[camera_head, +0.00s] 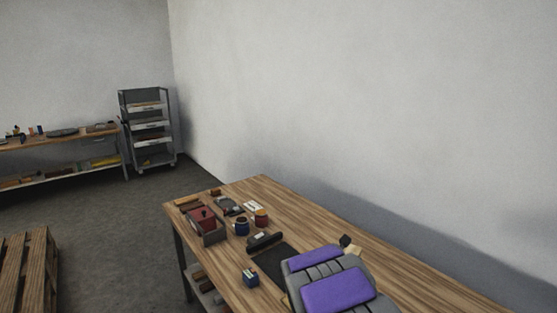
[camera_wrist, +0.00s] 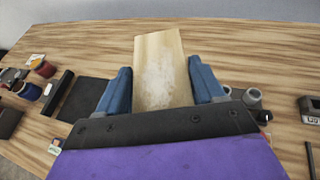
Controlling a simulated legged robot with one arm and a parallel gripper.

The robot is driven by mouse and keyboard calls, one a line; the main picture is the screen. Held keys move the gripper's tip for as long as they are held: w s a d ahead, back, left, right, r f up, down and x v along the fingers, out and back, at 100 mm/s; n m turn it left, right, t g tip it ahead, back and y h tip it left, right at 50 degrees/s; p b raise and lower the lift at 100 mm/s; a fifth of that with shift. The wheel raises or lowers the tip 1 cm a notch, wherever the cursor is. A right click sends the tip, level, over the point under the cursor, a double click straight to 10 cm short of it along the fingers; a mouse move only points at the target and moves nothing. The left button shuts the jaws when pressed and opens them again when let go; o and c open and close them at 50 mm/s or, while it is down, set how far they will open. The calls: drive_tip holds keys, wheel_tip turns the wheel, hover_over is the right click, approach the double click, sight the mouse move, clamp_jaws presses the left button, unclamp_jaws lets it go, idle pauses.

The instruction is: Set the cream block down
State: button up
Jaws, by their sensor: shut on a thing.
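The cream block (camera_wrist: 160,72) is a pale, flat-faced piece with a worn lighter patch. In the wrist view it stands out between the two blue-grey fingers of my gripper (camera_wrist: 160,90), which is shut on it. A small cream part of it (camera_head: 355,246) shows beyond my purple and grey arm in the head view, beside a dark fingertip. The block is over the wooden table (camera_wrist: 230,45). I cannot tell whether its far end touches the tabletop.
A dark mat (camera_wrist: 87,98) and a black bar (camera_wrist: 57,93) lie left of my gripper. Grey cups (camera_wrist: 252,96) and a dark box (camera_wrist: 310,108) are right. Tabletop beyond the block is bare.

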drive_tip(key=shift+n+t+y, duration=0.4)
drive_tip(key=shift+n+y, duration=0.2)
drive_tip(key=s+r, duration=0.1)
drive_tip(key=s+a+r, duration=0.1)
drive_tip(key=r, duration=0.1)
drive_tip(key=a+r, duration=0.1)
drive_tip(key=shift+s+r, duration=0.4)
drive_tip(key=s+a+r+n+t+y, duration=0.1)
drive_tip(key=s+a+r+n+y, duration=0.1)
drive_tip(key=s+a+r, duration=0.2)
drive_tip(key=shift+s+r, duration=0.15)
drive_tip(key=shift+s, duration=0.55)
